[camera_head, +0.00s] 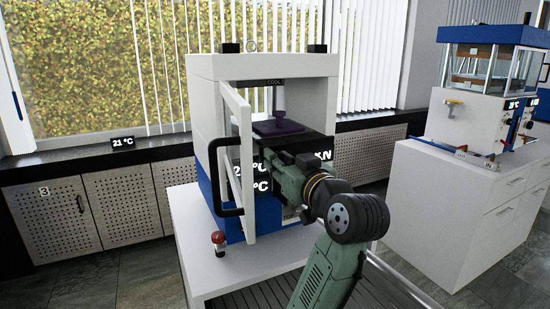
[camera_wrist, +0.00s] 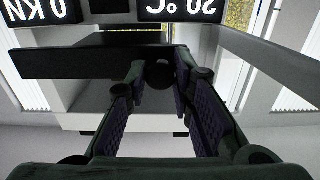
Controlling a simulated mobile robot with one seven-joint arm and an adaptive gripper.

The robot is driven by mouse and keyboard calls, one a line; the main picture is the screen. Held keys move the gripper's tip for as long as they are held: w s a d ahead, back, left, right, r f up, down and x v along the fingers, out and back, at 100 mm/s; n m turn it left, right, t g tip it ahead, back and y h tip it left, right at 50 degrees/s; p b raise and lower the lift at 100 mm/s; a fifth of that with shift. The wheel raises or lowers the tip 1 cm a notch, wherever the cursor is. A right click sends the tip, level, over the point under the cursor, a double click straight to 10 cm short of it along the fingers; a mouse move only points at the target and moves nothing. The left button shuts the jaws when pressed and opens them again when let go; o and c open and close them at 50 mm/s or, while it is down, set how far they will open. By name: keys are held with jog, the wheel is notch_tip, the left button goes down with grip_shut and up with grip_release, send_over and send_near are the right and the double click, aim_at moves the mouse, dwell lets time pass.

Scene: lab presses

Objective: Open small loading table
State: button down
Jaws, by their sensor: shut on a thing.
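The small press (camera_head: 205,68) stands on a white table, its glass door (camera_head: 248,200) swung open toward me. My gripper (camera_head: 268,157) reaches to the front of the press, beside the open door. In the wrist view my gripper (camera_wrist: 160,78) is shut on a round black knob (camera_wrist: 160,72) at a dark flat slab (camera_wrist: 80,62), which looks like the small loading table. The fingers hide the knob's sides. In the head view my arm hides the knob and part of the press front. A purple plate (camera_head: 278,127) shows inside the press.
The door's black handle (camera_head: 224,178) sticks out left of my gripper. A red-topped button (camera_head: 218,238) stands on the white table (camera_head: 195,245) near the door. Another press (camera_head: 490,80) stands on a white cabinet at right. Grey floor is clear at left.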

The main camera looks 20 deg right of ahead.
jog(key=s, duration=0.3)
jog(key=s+d, duration=0.1)
jog(key=s, duration=0.1)
dwell(0.3)
jog(key=c, duration=1.8)
grip_release()
jog(key=shift+s, duration=0.1)
jog(key=shift+o, duration=0.7)
jog(key=shift+s, duration=0.15)
jog(key=shift+o, duration=1.5)
jog(key=shift+r, duration=0.15)
